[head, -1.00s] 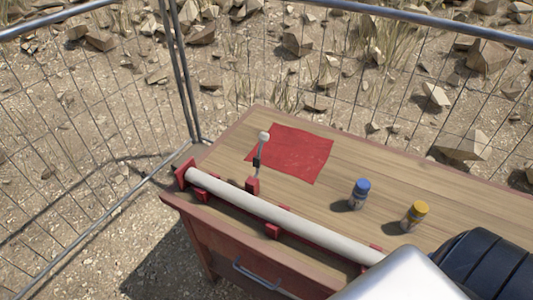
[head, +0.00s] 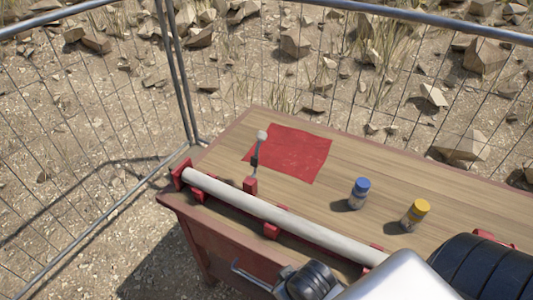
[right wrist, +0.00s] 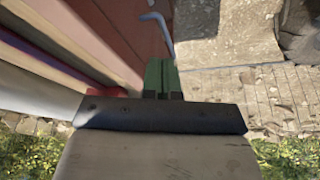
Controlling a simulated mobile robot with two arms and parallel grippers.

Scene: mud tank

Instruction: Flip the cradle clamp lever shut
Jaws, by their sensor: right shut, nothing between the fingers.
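The clamp lever (head: 257,160) stands up, leaning slightly, from its red base by the left part of the long grey tube (head: 290,222). It has a pale knob at its top and a dark band partway up. The tube lies in red cradle supports (head: 271,230) along the bench's near edge. My right gripper (right wrist: 162,76) shows in the right wrist view with its green fingers together and empty, beside the bench's red front. Its fingers are not visible in the head view, so its distance from the lever is unclear. My left gripper is in neither view.
The wooden bench top (head: 400,170) carries a red cloth (head: 290,152), a blue-capped bottle (head: 358,194) and a yellow-capped bottle (head: 414,216). A wire fence (head: 90,130) stands behind and left.

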